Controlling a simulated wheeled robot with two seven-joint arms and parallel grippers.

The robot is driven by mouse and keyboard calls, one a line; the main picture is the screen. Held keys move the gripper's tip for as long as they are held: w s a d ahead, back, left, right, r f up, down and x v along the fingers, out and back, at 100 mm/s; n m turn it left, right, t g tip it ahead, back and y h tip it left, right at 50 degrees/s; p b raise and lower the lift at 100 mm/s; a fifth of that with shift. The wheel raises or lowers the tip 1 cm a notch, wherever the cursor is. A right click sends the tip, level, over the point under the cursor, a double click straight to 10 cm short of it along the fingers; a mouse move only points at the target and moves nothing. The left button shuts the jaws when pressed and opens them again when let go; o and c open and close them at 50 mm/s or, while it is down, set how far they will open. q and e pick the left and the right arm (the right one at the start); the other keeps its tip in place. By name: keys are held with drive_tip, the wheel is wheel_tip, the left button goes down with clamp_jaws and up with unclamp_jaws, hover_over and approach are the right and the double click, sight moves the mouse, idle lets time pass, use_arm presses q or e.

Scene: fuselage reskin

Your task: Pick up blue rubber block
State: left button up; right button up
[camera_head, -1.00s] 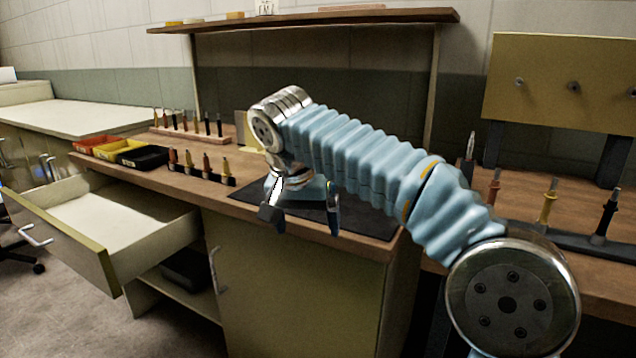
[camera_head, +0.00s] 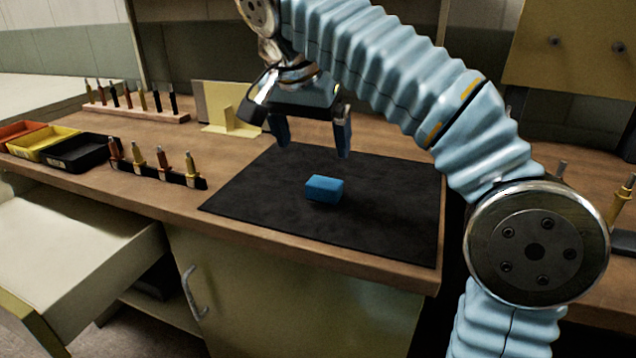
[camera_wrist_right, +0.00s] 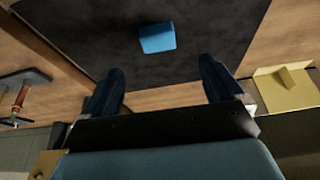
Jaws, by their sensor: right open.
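The blue rubber block (camera_head: 325,189) lies on the black mat (camera_head: 250,205) on the wooden bench. In the right wrist view the blue block (camera_wrist_right: 157,38) is on the mat, ahead of the fingertips and roughly between their lines. My right gripper (camera_head: 314,145) is open and empty, above the mat and behind the block in the head view. Its two dark fingers (camera_wrist_right: 163,78) are spread apart in the wrist view and do not touch the block. My left gripper is not in view.
A rack with several tools (camera_head: 157,177) stands left of the mat, with black (camera_head: 82,153), yellow and red trays farther left. A yellow bracket (camera_head: 232,120) stands behind the mat. An open drawer (camera_head: 80,250) sticks out at the lower left. The mat around the block is clear.

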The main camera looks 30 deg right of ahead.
hover_over(324, 182)
drive_tip(key=s+a, duration=0.1)
drive_tip(key=a, duration=0.1)
wheel_tip(324, 182, down, 5)
drive_tip(key=shift+s+f, duration=0.1)
drive_tip(key=shift+s, duration=0.05)
drive_tip(key=x, duration=0.5)
drive_tip(key=shift+s+d+f, duration=0.1)
drive_tip(key=shift+c, duration=0.2)
drive_tip(key=c, duration=1)
drive_tip(key=shift+c, duration=0.2)
